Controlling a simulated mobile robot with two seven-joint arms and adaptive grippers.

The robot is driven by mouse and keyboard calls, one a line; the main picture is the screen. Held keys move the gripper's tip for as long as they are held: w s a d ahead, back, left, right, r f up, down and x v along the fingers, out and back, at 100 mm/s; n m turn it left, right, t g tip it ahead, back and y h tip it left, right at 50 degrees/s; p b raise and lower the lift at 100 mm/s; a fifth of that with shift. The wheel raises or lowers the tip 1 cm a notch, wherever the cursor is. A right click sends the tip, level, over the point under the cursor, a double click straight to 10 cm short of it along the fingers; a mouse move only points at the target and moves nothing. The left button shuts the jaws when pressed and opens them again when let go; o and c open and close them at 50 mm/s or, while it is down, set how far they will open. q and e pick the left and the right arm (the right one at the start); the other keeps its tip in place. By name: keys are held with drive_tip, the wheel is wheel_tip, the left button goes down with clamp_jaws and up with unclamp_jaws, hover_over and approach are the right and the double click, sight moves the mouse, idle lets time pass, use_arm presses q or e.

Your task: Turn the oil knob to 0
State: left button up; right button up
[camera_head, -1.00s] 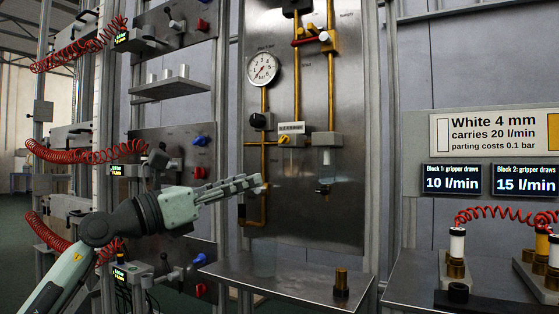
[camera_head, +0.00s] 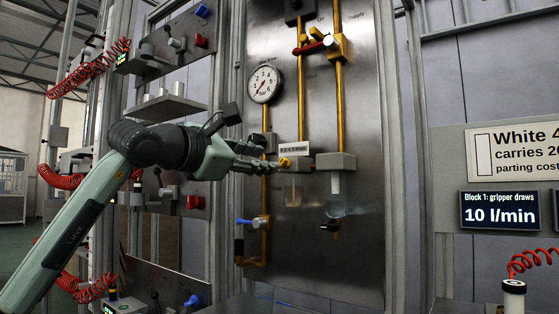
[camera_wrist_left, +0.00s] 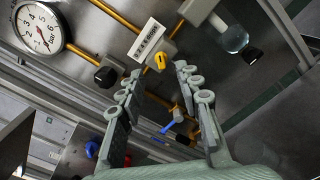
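The oil knob appears to be the small yellow knob (camera_head: 285,162) on a grey block on the steel panel, below a white scale label (camera_head: 293,148). In the left wrist view the yellow knob (camera_wrist_left: 160,61) lies ahead, between and just beyond the fingertips. My left gripper (camera_head: 268,160) reaches in from the left with its tips close to the knob; contact cannot be told. In the left wrist view the left gripper (camera_wrist_left: 160,70) is open, its two fingers apart with nothing between them. My right gripper is not in view.
A pressure gauge (camera_head: 265,84) and a black knob (camera_wrist_left: 105,77) sit left of the oil knob. A clear bowl (camera_head: 336,196) hangs right of it. A blue-handled valve (camera_head: 252,221) is below, a red-handled valve (camera_head: 315,46) above. Yellow pipes run vertically.

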sight(281, 162)
use_arm(q)
drive_tip(key=p+x, duration=0.1)
drive_tip(key=x, duration=0.4)
drive_tip(key=shift+w+d, duration=0.25)
drive_tip(key=shift+w, duration=0.05)
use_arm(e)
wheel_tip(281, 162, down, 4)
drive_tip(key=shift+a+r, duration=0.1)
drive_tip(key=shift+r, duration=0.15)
use_arm(q)
clamp_jaws()
